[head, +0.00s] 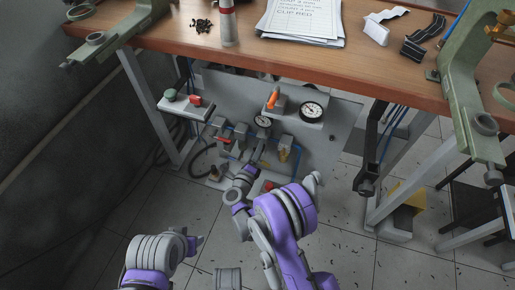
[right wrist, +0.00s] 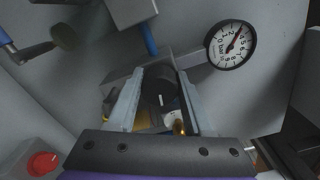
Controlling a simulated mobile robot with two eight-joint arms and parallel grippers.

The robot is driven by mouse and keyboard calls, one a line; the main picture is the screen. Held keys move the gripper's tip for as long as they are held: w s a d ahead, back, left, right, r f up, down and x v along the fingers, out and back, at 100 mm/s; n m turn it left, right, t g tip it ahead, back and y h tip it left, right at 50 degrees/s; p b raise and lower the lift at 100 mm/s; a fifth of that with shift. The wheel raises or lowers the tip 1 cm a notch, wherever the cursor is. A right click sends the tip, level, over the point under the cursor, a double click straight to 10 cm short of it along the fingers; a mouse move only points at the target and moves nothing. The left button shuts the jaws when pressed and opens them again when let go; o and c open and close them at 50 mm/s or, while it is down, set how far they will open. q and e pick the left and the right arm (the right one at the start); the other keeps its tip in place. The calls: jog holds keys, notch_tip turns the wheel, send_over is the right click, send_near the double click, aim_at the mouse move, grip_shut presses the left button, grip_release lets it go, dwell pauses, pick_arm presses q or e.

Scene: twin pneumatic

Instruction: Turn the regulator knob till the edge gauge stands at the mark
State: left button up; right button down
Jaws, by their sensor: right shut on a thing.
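My right gripper (head: 258,160) reaches under the bench to the pneumatic panel. In the right wrist view its two pale fingers (right wrist: 158,103) are shut on a dark round knob (right wrist: 158,84) with a small white mark; I take it as the regulator knob. The arm mostly hides it in the head view. A round gauge (right wrist: 231,45), white face and black rim, is up right of the fingers, its needle pointing to the upper right. The head view shows a larger gauge (head: 311,111) and a smaller one (head: 262,121); I cannot tell which is the edge gauge.
The wooden bench top (head: 330,62) overhangs the panel. An orange-handled valve (head: 272,98) is left of the larger gauge. A red button (right wrist: 42,163) is low left of the fingers. A bench leg (head: 395,190) stands at right. The floor (head: 90,225) at left is clear.

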jog(key=shift+m, duration=1.8)
jog(key=shift+c, duration=1.5)
grip_release()
jog(key=shift+s, duration=0.1)
jog(key=p+v, duration=0.1)
jog(key=v, duration=0.9)
jog(key=shift+s+p, duration=0.3)
jog(key=shift+s, duration=0.05)
jog(key=shift+r, duration=0.1)
